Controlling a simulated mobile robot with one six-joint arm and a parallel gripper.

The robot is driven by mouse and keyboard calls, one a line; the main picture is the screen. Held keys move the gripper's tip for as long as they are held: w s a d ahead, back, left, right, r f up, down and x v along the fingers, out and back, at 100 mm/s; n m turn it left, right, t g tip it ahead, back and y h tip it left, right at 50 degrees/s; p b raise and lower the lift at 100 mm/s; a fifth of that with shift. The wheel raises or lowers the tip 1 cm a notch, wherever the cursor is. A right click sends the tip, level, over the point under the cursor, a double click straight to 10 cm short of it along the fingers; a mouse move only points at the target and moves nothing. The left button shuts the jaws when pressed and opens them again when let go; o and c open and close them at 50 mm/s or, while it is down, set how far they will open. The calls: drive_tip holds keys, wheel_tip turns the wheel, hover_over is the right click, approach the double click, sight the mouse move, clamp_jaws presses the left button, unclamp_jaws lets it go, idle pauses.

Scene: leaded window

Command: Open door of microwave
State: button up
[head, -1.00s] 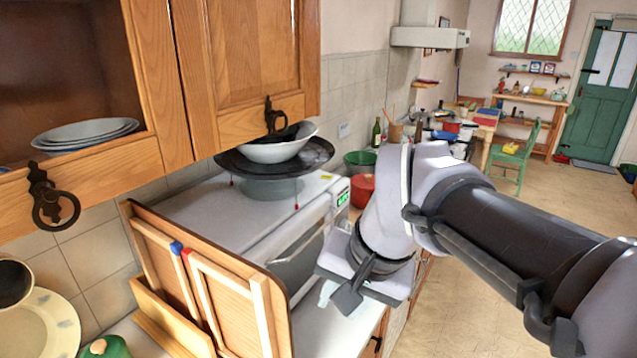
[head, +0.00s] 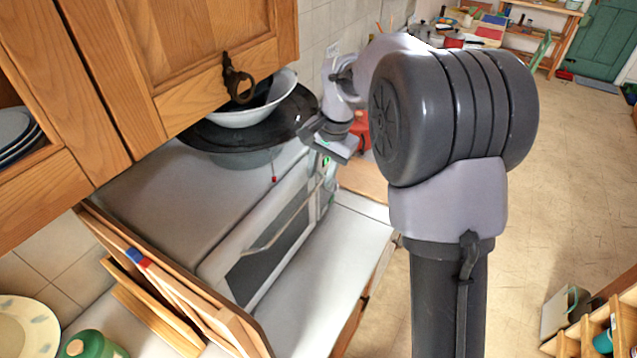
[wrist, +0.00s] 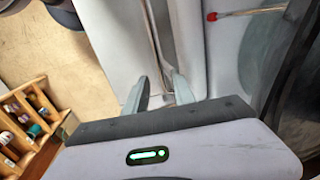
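The white microwave (head: 190,185) stands on the counter under the wall cupboard. Its front faces right, with a dark door window (head: 270,265) and a pale bar handle (head: 268,238) along the door. The door looks closed.
A dark pan with a white bowl (head: 255,112) sits on top of the microwave. A wooden board rack (head: 180,290) stands close before its near end. The counter (head: 335,245) in front of the door is clear. A wooden shelf unit (head: 600,325) stands at lower right.

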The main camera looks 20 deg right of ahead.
drive_tip(key=f, duration=0.2)
drive_tip(key=shift+w+a+f, duration=0.15)
drive_tip(key=shift+w+f, duration=0.2)
drive_tip(key=shift+s, duration=0.1)
drive_tip(key=shift+c, duration=0.9)
clamp_jaws()
